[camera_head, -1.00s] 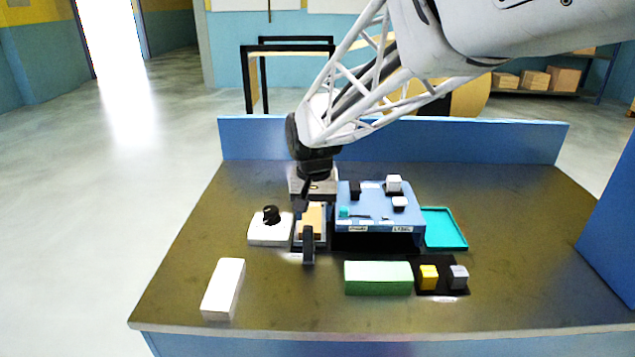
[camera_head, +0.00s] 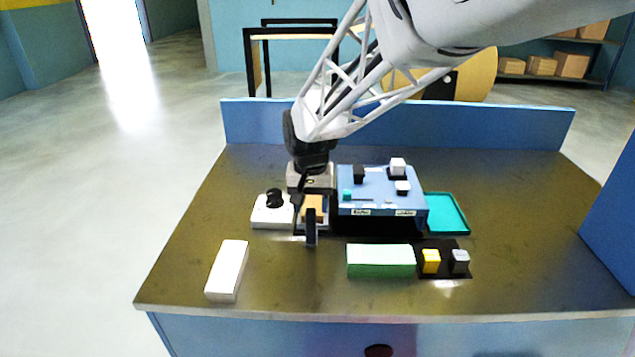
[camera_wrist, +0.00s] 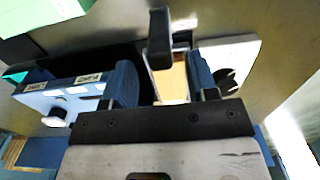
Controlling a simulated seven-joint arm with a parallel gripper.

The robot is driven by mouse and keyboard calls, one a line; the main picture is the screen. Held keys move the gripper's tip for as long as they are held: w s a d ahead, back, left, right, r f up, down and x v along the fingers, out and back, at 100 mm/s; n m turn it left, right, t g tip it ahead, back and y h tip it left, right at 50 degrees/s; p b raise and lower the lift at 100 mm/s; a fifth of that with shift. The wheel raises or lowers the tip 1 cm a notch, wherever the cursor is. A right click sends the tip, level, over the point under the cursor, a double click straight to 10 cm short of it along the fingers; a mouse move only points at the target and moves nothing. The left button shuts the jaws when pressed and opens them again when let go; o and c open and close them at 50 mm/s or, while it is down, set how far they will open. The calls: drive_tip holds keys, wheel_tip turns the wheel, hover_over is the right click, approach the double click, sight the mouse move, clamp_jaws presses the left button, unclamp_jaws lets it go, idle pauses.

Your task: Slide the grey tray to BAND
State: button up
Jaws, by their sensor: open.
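The grey tray (camera_head: 300,226) sits on the bench between the white block with a black knob and the blue box. A tan piece (camera_head: 314,203) lies in it, and a dark upright post (camera_head: 311,231) stands at its near end. My gripper (camera_head: 312,207) is low over the tray, pointing down and open. In the wrist view the tan piece (camera_wrist: 172,82) and the post (camera_wrist: 159,42) show between and beyond the blue finger pads. Whether the pads touch anything is unclear. The blue box (camera_head: 382,190) carries two front labels, too small to read surely; much of the tray is hidden.
The knobbed white block (camera_head: 271,214) is close on the left. A white bar (camera_head: 227,271), a green block (camera_head: 380,261), and a black pad with yellow (camera_head: 430,261) and grey cubes (camera_head: 460,261) lie nearer. A teal tray (camera_head: 459,224) is right. The bench's left front is mostly clear.

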sight(311, 220)
drive_tip(key=shift+f, duration=2.55)
clamp_jaws()
